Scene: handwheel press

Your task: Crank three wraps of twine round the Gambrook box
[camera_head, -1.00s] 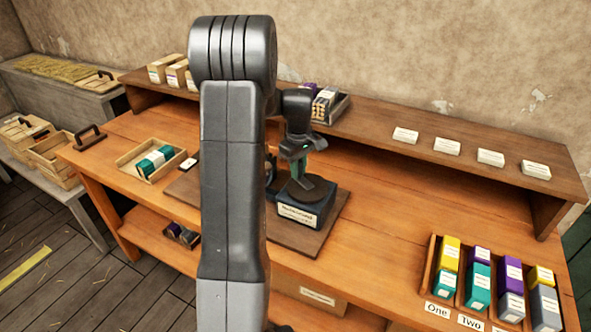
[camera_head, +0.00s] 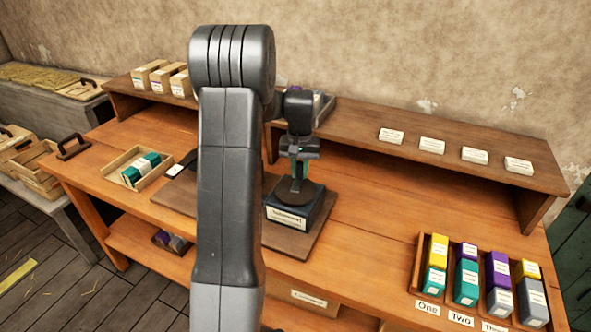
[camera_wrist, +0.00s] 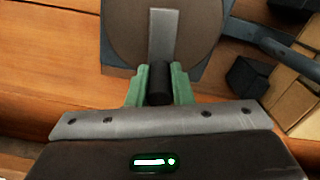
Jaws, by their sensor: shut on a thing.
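A press with a dark blue base (camera_head: 290,219) stands on a brown board on the bench. A dark round wheel (camera_head: 306,194) lies flat on top of it. In the wrist view the wheel (camera_wrist: 125,30) carries a flat grey crank bar (camera_wrist: 163,37) ending in an upright black knob (camera_wrist: 159,88). My gripper (camera_wrist: 159,76) has its green fingers closed on this knob, one on each side. In the head view my gripper (camera_head: 300,170) is over the wheel. No label reads clearly as Gambrook, and I see no twine.
A tray (camera_head: 111,171) with teal and white boxes lies left. A rack (camera_head: 418,270) of coloured boxes stands right, by cards marked One and Two. A raised shelf (camera_head: 360,143) along the back bears white cards and boxes. The bench between press and rack is clear.

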